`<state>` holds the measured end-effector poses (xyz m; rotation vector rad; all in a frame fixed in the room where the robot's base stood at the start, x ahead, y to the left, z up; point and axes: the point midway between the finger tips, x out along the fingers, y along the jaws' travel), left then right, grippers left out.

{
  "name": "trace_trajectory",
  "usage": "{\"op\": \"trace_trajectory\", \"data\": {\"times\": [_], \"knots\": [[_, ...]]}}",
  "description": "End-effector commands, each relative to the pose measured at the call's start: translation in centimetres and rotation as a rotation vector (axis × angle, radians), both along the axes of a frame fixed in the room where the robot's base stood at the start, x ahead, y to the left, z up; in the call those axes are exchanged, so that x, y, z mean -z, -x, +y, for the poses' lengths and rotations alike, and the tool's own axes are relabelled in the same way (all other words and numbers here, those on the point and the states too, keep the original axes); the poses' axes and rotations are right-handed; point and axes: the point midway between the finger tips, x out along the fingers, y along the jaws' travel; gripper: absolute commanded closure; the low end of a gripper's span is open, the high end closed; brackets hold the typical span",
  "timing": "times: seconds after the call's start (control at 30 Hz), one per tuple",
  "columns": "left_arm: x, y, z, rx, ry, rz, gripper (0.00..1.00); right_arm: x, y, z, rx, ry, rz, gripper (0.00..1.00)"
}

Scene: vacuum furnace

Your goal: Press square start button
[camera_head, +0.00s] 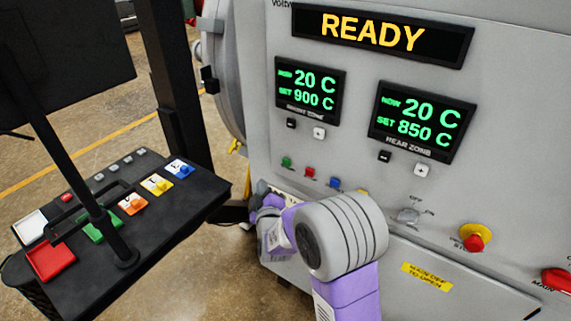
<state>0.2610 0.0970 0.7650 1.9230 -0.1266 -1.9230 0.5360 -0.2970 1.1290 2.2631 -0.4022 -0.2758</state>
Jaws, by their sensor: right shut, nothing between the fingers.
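A sloped black console (160,226) stands at the left. It carries a large green square button (97,231), partly hidden behind a black post, and a red square button (51,261) nearer the front corner. A white square (31,226) lies at its left edge. Any start lettering is too small to read. My right arm comes up from the bottom, and its gripper (264,192) is shut and empty, low in front of the furnace panel and to the right of the console. The wrist hides part of it. My left gripper is out of view.
The furnace panel (400,40) shows READY, with 20 C on both zone displays. Small green (286,162), red and blue buttons sit below, with a red emergency knob (475,237) at the right. A dark monitor (65,55) and posts rise over the console.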

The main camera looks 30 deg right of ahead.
Motion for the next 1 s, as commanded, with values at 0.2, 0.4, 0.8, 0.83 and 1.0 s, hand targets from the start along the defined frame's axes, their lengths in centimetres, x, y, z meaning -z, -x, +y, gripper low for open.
{"op": "trace_trajectory", "data": {"times": [0.2, 0.4, 0.8, 0.83, 1.0], "knots": [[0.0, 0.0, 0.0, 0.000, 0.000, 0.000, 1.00, 0.1, 0.0, 0.0, 0.000, -0.002, 0.002, 1.00], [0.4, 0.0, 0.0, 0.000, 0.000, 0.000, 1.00, 0.2, -0.6, -1.3, 0.001, -0.002, 0.000, 1.00], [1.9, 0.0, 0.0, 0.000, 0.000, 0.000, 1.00, 0.3, -2.6, -6.4, 0.001, -0.002, 0.000, 1.00], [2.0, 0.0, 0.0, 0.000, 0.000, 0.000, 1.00, 0.3, -2.8, -6.7, 0.000, -0.004, 0.001, 1.00], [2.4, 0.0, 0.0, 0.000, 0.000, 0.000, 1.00, 0.2, -3.2, -7.8, -0.001, -0.002, 0.002, 1.00]]}}
